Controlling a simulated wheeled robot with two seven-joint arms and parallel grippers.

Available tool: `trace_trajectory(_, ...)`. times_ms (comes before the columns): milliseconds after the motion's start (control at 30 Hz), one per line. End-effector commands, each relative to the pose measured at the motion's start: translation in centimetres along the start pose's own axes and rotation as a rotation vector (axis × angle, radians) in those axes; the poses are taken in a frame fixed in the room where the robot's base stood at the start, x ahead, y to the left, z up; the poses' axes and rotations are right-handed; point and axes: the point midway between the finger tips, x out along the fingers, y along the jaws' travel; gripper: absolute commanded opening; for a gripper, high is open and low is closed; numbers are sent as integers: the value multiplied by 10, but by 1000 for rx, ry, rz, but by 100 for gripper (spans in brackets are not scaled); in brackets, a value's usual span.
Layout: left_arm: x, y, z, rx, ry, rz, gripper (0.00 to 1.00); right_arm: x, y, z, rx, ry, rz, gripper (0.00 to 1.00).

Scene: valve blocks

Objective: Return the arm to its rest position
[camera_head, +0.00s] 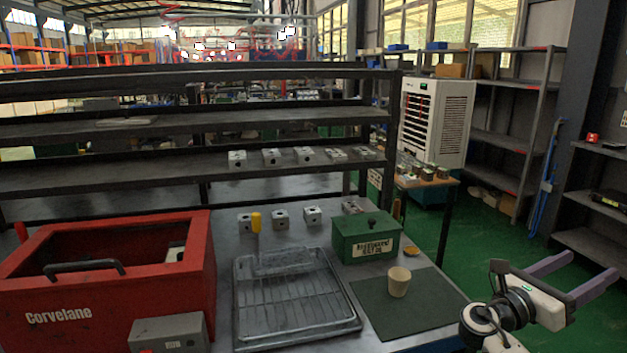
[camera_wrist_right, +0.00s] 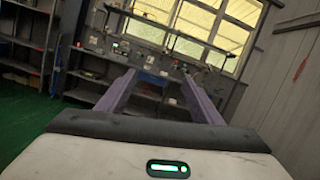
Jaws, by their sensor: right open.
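My right gripper (camera_head: 583,277) is at the lower right of the head view, off the right side of the table and over the green floor. Its two purple fingers are apart with nothing between them. In the right wrist view the fingers of the same gripper (camera_wrist_right: 160,90) are spread and empty, pointing towards shelves and windows. My left gripper does not show in either view.
The table (camera_head: 225,256) holds a red box (camera_head: 190,265), a wire rack tray (camera_head: 295,300), a green box (camera_head: 350,243), a beige cup (camera_head: 399,281) on a dark mat (camera_head: 375,310) and several valve blocks (camera_head: 280,219). A shelf rack (camera_head: 100,175) stands behind. Grey shelves (camera_head: 600,205) stand at right.

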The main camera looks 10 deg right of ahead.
Motion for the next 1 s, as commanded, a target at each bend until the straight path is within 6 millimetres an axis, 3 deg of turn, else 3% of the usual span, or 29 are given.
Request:
trace_trajectory(67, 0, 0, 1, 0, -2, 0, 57, 29, -17, 15, -14, -62, -44, 60)
trace_trajectory(100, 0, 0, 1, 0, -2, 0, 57, 19, -7, -6, 11, -31, 20, 60)
trace_trajectory(267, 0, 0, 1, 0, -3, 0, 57, -6, 18, -68, 161, 103, 216, 60)
trace_trajectory(467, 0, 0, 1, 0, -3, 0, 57, -61, 36, -160, 394, 387, 429, 60)
trace_trajectory(567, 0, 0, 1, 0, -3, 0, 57, -107, 34, -215, 551, 617, 506, 60)
trace_trajectory(733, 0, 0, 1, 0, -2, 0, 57, -203, 5, -294, 855, 1107, 488, 60)
trace_trajectory(833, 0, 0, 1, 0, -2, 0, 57, -255, -21, -320, 1012, 1376, 385, 60)
trace_trajectory(1000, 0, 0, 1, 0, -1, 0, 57, -324, -65, -339, 1221, 1738, 125, 60)
